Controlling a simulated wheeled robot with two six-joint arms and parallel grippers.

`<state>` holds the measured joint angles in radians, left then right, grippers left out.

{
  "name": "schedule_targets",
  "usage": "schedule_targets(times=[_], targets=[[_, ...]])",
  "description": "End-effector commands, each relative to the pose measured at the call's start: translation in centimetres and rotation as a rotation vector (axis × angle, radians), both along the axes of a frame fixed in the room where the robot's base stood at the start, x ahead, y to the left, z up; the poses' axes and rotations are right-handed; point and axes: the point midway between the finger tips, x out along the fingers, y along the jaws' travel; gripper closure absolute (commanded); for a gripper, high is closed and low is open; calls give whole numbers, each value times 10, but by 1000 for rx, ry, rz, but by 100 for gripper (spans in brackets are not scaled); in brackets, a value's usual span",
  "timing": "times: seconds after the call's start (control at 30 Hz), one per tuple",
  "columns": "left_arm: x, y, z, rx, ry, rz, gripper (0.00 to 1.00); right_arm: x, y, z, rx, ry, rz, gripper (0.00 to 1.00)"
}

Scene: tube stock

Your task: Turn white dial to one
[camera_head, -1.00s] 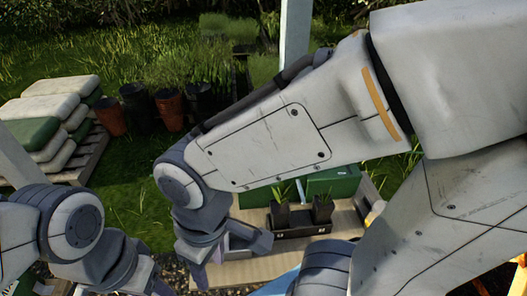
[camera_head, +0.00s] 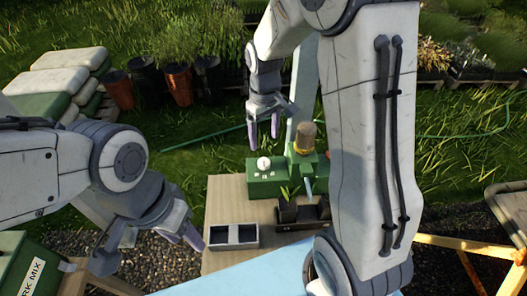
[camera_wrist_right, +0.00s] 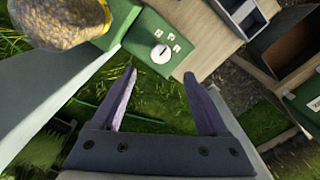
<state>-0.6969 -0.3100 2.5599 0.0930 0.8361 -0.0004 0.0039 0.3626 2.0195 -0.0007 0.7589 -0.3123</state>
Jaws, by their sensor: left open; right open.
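The white dial (camera_head: 263,164) sits on the green box (camera_head: 262,186) at the back of the wooden table. In the right wrist view the white dial (camera_wrist_right: 161,54) has a dark pointer mark, with small pale labels (camera_wrist_right: 171,41) beside it that are too small to read. My right gripper (camera_head: 264,129) is open and empty, above and behind the dial, fingers pointing down. In its wrist view the open fingers (camera_wrist_right: 158,92) are apart from the dial, which lies beyond the fingertips. My left gripper (camera_head: 187,238) is open and empty at the table's left side.
A post with a brown-topped container (camera_head: 306,137) stands right of the dial. A dark tray with potted seedlings (camera_head: 302,213) and a grey two-compartment tray (camera_head: 233,236) are in front on the table (camera_head: 227,189). A green hose lies on the grass behind.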

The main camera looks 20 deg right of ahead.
Motion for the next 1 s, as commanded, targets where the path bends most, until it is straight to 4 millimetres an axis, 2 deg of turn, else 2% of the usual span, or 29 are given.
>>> schedule_targets(times=[0.5, 0.7, 0.97, 1.0], targets=[[0, 0, 11, 0, 0, 1, 50, -2, 0, -86, 0, 5, -2, 24], [0, 0, 12, 0, 0, 1, 50, -2, 0, -99, 1, 1, -1, 24], [0, 0, 12, 0, 0, 1, 50, -2, 0, -100, 1, 0, -1, 24], [0, 0, 12, 0, 0, 1, 50, -1, 0, -100, 1, 0, -1, 39]])
